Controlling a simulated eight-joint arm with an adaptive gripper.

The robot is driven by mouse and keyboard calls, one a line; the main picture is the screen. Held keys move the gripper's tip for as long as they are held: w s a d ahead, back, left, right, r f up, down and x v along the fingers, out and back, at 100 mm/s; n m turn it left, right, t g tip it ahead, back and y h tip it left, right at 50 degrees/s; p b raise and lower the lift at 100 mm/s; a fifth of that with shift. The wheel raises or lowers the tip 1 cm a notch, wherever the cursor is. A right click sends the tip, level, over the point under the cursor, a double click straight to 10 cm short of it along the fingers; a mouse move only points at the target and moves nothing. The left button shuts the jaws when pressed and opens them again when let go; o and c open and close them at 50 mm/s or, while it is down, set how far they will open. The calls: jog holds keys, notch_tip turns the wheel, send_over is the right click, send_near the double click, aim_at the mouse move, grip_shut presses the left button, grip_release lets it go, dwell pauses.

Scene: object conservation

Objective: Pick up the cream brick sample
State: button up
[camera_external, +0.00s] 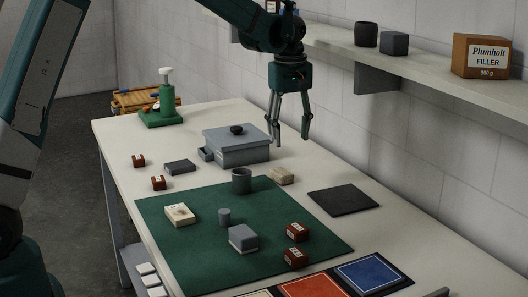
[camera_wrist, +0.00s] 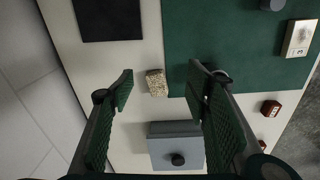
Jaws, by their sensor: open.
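The cream brick sample (camera_external: 281,176) looks like a small, speckled cream block lying on the pale table, just beyond the green mat's far edge. In the wrist view the speckled block (camera_wrist: 157,83) shows whole, between the two fingers near their tips. My gripper (camera_external: 291,138) is open and empty, pointing down above the table, apart from the block. Its fingertips (camera_wrist: 160,69) stand on either side of the block in the wrist view. A second cream block (camera_external: 180,214), with a small mark on top, lies on the green mat.
A grey lidded box (camera_external: 236,147) and a grey cup (camera_external: 242,181) stand close left of the block. A dark square pad (camera_external: 343,200) lies to its right. The green mat (camera_external: 165,249) holds a grey block (camera_external: 243,238) and red-brown blocks (camera_external: 297,232). A shelf (camera_external: 420,75) runs along the wall.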

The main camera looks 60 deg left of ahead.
aim_at(281, 171)
jog(key=w+a+f+n, duration=0.1)
jog(key=a+f, duration=0.1)
jog(key=a, duration=0.1)
jog(key=w+a+f+n+p, duration=0.1)
jog(key=a+f, duration=0.1)
jog(key=f, duration=0.1)
jog(key=a+f+n+g+p, duration=0.1)
jog(key=a+f, duration=0.1)
jog(key=a, duration=0.1)
jog(key=shift+w+a+f+h, duration=0.2)
jog(key=shift+w+a+h, duration=0.1)
jog(key=shift+w, duration=0.1)
jog(key=shift+s+f, duration=0.1)
jog(key=shift+f, duration=1.2)
jog(key=shift+s+f+p, duration=0.15)
jog(key=shift+f+p, duration=0.1)
jog(key=shift+f, duration=1.05)
jog(key=shift+s+f+p, duration=0.1)
jog(key=shift+f+p, duration=0.15)
jog(key=shift+f, duration=1.05)
jog(key=c, duration=1.1)
